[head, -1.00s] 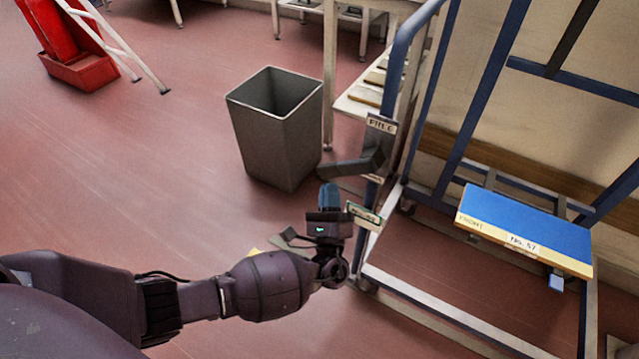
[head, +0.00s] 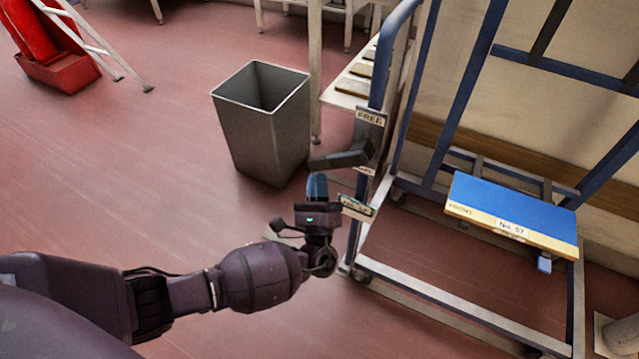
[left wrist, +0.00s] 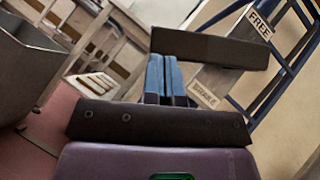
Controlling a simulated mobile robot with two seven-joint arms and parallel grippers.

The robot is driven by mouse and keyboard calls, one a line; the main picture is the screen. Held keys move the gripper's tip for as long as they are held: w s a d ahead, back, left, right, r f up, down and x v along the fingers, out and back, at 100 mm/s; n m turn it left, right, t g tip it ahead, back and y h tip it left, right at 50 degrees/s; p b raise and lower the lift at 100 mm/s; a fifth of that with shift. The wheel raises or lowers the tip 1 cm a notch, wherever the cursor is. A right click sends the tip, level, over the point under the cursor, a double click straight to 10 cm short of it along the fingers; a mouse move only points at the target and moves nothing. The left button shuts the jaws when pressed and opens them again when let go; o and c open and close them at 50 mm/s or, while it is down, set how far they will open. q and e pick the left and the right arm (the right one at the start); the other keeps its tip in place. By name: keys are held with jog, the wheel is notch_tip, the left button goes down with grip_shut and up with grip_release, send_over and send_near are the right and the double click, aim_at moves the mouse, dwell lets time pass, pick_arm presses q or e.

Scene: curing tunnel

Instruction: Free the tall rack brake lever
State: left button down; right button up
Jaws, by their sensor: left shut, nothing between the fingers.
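The tall rack (head: 466,100) is a blue and grey frame at the right. Its brake lever (head: 340,160) is a dark bar sticking out to the left of the post, roughly level, below the FREE label (head: 370,116). In the left wrist view the lever (left wrist: 210,48) crosses just beyond my fingertips, with the BRAKE label (left wrist: 203,95) below it. My left gripper (head: 317,187) is shut and empty, its blue fingers pointing up just under the lever. I cannot tell whether they touch it. My right gripper is out of view.
A grey bin (head: 262,125) stands behind the lever at the left. A blue-topped board marked No. 57 (head: 515,213) is on the rack. A red container (head: 58,73) is at the far left. The red floor (head: 120,170) is clear at the left.

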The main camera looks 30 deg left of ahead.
pick_arm(q)
jog(key=shift+a+r+m, duration=0.15)
jog(key=shift+m, duration=0.15)
jog(key=shift+w+a+r+m+t+h+p, duration=0.15)
jog(key=shift+a+r+m+t+h, duration=0.2)
jog(key=shift+m+t+h, duration=0.25)
jog(key=shift+s+a+r+m+t+h+p, duration=0.15)
jog(key=shift+a+r+m+t+h, duration=0.25)
jog(key=shift+m+h, duration=0.4)
notch_tip(320, 180, up, 11)
jog(key=a+m+g+h+p, duration=0.2)
jog(key=m+g+h+p, duration=0.1)
jog(key=m+h, duration=1.8)
jog(key=m+p, duration=0.1)
jog(key=m, duration=0.3)
jog(key=shift+a+m+g+h+p, duration=0.15)
jog(key=shift+m+g+h+p, duration=0.15)
jog(key=shift+p, duration=0.05)
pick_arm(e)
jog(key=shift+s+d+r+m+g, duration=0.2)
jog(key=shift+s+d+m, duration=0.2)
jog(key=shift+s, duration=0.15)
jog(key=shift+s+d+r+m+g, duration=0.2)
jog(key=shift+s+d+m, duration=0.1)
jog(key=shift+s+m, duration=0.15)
pick_arm(q)
jog(key=shift+w+r, duration=0.1)
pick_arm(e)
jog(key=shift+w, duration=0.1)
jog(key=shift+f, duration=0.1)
